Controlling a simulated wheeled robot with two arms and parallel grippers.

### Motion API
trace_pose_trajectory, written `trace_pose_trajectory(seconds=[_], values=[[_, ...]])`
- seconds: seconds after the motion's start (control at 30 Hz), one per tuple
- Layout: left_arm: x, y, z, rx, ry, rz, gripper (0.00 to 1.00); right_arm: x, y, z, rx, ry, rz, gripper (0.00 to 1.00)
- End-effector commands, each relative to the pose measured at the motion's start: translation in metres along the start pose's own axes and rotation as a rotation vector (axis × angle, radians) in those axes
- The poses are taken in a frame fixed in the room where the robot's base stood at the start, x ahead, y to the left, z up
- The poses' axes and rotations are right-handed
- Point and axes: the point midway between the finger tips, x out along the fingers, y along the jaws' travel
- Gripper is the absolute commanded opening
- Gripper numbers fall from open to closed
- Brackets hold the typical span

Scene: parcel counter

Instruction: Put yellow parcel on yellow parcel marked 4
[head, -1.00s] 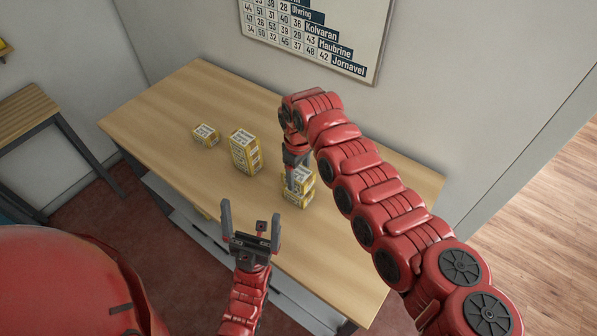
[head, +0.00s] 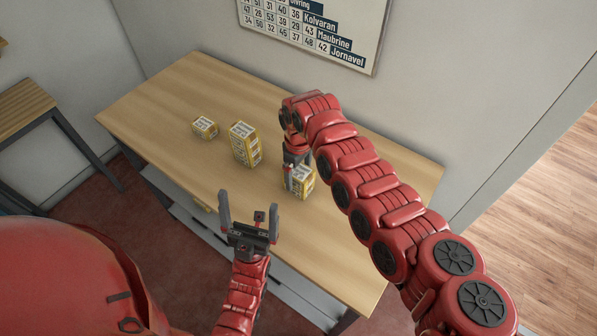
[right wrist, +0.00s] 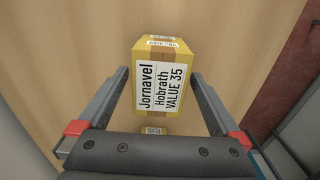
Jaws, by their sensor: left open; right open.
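In the head view, a small yellow parcel (head: 205,127) lies at the left of the table, a taller yellow parcel or stack (head: 246,144) stands in the middle, and another yellow parcel (head: 304,184) is by my right gripper. My right gripper (head: 290,180) is open and points down there. In the right wrist view, a yellow parcel (right wrist: 160,75) labelled "Jornavel Hobrath VALUE 35" is between the open fingers, with gaps beside it. Part of another parcel (right wrist: 152,130) shows below it. My left gripper (head: 250,205) is open and empty at the table's front edge. No 4 is readable.
The wooden table (head: 180,95) is clear at its back left and front right. A wall board (head: 315,30) with numbers and names hangs behind it. A second small table (head: 25,105) stands at the left.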

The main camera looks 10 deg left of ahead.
Motion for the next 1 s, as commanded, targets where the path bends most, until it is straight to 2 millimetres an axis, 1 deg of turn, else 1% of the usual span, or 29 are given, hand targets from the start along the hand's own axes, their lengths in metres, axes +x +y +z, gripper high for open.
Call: trace_pose_trajectory(seconds=[0.07,0.17,0.33,0.47,0.5,0.7,1.0], values=[[-0.006,0.0,0.001,0.0,0.0,0.0,1.0,-0.007,0.002,-0.002,0.0,0.006,0.003,1.0],[-0.016,0.001,0.003,0.0,0.0,0.0,1.0,-0.025,0.002,-0.002,0.001,0.01,0.005,1.0],[-0.037,0.002,0.006,0.0,0.0,0.0,1.0,-0.066,0.003,-0.002,0.001,0.009,0.008,1.0],[-0.048,0.002,0.008,0.0,0.0,0.0,1.0,-0.095,0.002,-0.001,0.0,0.006,0.007,1.0],[-0.048,0.002,0.008,0.0,0.0,0.0,1.0,-0.102,0.002,-0.001,0.0,0.004,0.006,1.0],[-0.05,0.003,0.009,0.0,0.0,0.0,1.0,-0.119,0.001,-0.001,0.0,0.003,0.003,1.0],[-0.05,0.003,0.009,0.0,0.0,0.0,1.0,-0.121,0.0,-0.001,0.0,0.002,0.0,1.0]])
